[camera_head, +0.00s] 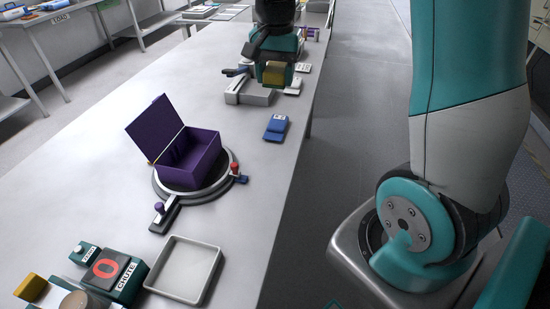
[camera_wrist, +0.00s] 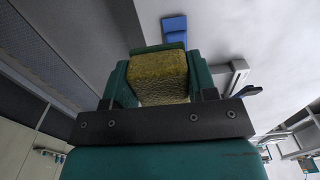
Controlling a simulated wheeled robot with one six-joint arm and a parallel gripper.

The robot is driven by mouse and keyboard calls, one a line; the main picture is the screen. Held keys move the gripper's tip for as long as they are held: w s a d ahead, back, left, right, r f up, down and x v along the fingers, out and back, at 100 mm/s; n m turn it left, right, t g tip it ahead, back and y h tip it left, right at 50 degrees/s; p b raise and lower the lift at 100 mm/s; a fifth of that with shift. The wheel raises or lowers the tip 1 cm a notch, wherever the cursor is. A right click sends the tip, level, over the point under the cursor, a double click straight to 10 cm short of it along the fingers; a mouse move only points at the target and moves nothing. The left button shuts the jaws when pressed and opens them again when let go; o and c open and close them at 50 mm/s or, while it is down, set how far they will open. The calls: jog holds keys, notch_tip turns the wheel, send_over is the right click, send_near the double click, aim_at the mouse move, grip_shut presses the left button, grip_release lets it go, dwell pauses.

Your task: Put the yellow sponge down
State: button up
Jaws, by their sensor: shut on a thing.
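The yellow sponge (camera_wrist: 159,77) is a block with a rough, speckled yellow face. My gripper (camera_head: 275,72) is shut on it, with a teal jaw on each side of it in the wrist view. In the head view the sponge (camera_head: 277,75) shows at the lower end of my gripper, over the far part of the long grey table (camera_head: 110,190). I cannot tell from the pictures how far the sponge is above the tabletop.
An open purple box (camera_head: 197,160) stands on a round turntable. A blue device (camera_head: 276,127) lies near the table's right edge, and a grey fixture (camera_head: 248,92) sits close to my gripper. An empty tray (camera_head: 184,268) is at the front. Bare tabletop lies between.

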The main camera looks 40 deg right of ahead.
jog(key=p, duration=0.1)
send_over(276, 156)
notch_tip(276, 156, down, 19)
jog(key=shift+f, duration=0.1)
jog(key=shift+f, duration=0.15)
jog(key=shift+f+b, duration=0.3)
jog(key=shift+f, duration=0.2)
jog(key=o, duration=1)
